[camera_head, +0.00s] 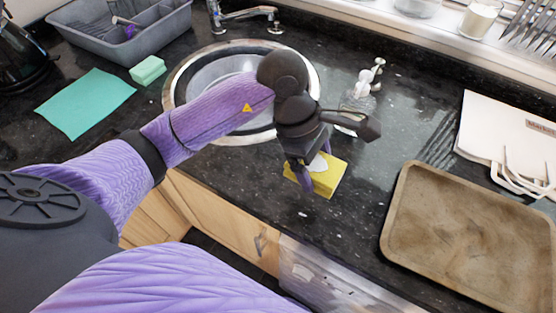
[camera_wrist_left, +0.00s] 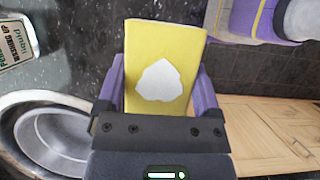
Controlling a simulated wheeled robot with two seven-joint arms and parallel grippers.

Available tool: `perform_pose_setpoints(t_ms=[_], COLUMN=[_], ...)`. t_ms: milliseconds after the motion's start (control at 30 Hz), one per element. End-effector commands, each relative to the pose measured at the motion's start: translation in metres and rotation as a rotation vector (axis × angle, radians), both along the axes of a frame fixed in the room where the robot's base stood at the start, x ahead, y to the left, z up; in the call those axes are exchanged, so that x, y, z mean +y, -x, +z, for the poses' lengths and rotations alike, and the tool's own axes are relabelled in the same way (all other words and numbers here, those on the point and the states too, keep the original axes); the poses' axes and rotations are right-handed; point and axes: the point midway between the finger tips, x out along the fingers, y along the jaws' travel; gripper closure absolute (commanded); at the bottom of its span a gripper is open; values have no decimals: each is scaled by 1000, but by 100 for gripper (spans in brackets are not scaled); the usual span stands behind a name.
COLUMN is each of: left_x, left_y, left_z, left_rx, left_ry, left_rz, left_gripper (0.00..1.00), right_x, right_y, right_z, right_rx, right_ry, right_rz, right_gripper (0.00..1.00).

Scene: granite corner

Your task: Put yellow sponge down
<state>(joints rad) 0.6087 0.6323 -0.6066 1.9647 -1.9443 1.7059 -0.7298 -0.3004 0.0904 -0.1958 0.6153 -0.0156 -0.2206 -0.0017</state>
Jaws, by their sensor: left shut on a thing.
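The yellow sponge (camera_head: 325,180) is a flat block with a white patch on its face. My left gripper (camera_head: 315,182) is shut on it, over the dark granite counter to the right of the round sink. In the left wrist view the sponge (camera_wrist_left: 165,50) sits between the two purple fingers, with the white patch facing the camera. I cannot tell whether the sponge touches the counter. My right gripper is not in view.
The round sink (camera_head: 180,88) lies behind my left forearm. A brown tray (camera_head: 470,235) stands at the right. A soap dispenser (camera_head: 362,85) is behind the gripper. A green cloth (camera_head: 85,103), green sponge (camera_head: 148,70) and grey dish rack (camera_head: 85,35) are at the left.

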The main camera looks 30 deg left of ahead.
Motion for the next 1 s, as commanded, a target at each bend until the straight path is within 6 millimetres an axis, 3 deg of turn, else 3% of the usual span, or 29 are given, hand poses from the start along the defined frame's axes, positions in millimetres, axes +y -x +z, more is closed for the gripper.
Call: perform_pose_setpoints(t_ms=[67, 233, 567, 900, 933, 1000], left_x=[-2, -3, -3, -2, -2, -2], left_y=[1, 2, 2, 1, 1, 1], left_z=[-2, -45, -100, -104, -103, -102], left_rx=[1, 7, 5, 0, 0, 0], left_ry=[1, 1, 1, 0, 0, 0], left_rz=[3, 7, 6, 4, 4, 4], left_gripper=[71, 71, 71, 71, 10, 0], right_x=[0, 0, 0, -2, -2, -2], right_y=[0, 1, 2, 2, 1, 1], right_z=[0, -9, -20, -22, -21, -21], right_rx=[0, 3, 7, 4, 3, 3], right_ry=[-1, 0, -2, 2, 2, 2], right_rz=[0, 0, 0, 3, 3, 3], right_gripper=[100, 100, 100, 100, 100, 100])
